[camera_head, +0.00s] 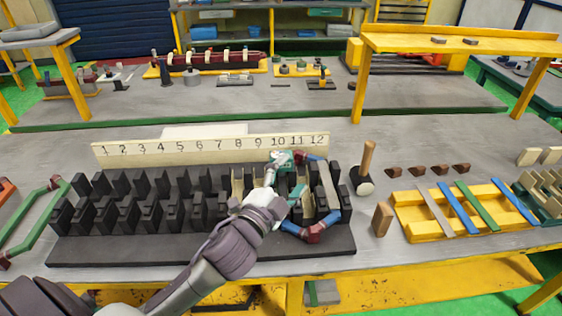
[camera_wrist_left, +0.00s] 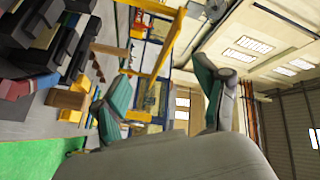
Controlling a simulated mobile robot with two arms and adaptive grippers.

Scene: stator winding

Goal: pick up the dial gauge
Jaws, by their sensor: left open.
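I cannot make out the dial gauge for certain. Small dark upright pieces stand on the far bench, one at the left (camera_head: 118,82) and one further right (camera_head: 192,76), too small to identify. My left gripper (camera_head: 287,176) reaches over the right part of the black slotted stator block (camera_head: 200,246), below the numbers 9 to 11. Its teal fingers are spread, and the left wrist view shows the open gap (camera_wrist_left: 160,95) with nothing held between them. My right gripper is not in view.
A numbered strip (camera_head: 130,154) stands behind the block. A red and blue coil (camera_head: 314,233) sits at the block's right end. A mallet (camera_head: 365,172), a wooden block (camera_head: 382,219) and a yellow tray (camera_head: 421,230) with coloured strips are to the right. A yellow shelf (camera_head: 450,42) stands behind.

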